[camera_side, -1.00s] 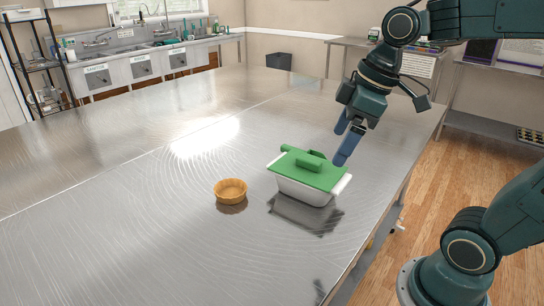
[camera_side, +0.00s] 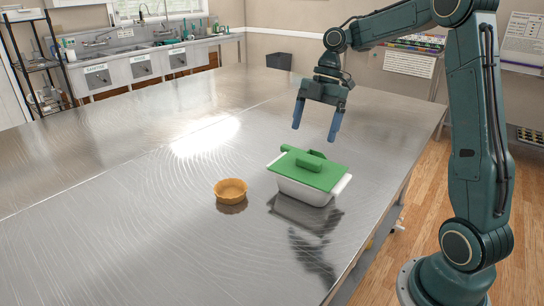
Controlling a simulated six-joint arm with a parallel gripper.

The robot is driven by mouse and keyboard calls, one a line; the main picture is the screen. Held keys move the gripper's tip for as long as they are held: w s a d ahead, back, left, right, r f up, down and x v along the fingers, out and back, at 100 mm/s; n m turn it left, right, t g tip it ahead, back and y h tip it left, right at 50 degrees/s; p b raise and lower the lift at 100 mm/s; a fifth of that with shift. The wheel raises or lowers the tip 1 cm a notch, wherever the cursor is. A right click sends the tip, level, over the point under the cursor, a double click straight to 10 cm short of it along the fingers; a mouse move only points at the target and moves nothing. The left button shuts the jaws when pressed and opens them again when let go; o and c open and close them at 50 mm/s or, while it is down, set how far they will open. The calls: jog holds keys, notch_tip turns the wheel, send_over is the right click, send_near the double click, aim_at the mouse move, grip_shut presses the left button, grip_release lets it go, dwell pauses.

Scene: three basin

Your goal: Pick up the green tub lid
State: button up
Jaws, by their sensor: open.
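The green tub lid (camera_side: 325,176) lies on top of the white tub (camera_side: 302,191), with a raised green handle on its upper face. A green rounded piece sticks out at the lid's back left corner. The tub stands on the steel table, right of the middle of the view. My gripper (camera_side: 315,135) hangs above the lid with its two blue fingers pointing down and spread apart. It is open and empty, and the fingertips look clear of the lid.
A small orange bowl (camera_side: 231,191) sits on the steel table (camera_side: 120,215) to the left of the tub. The table around both is otherwise clear. The table's right edge runs close to the tub's right side. Sinks (camera_side: 120,65) stand along the far wall.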

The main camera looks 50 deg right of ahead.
aim_at(309, 159)
jog(key=d, duration=0.1)
jog(key=d+f+n, duration=0.1)
jog(key=d+f, duration=0.1)
jog(key=shift+w+f+n+g+y, duration=0.1)
jog(key=shift+w+n+g+y, duration=0.2)
jog(key=shift+w+n, duration=0.1)
jog(key=shift+f, duration=0.1)
jog(key=shift+x, duration=1.15)
jog(key=shift+a, duration=0.1)
jog(key=shift+x, duration=2.5)
jog(key=c, duration=1.1)
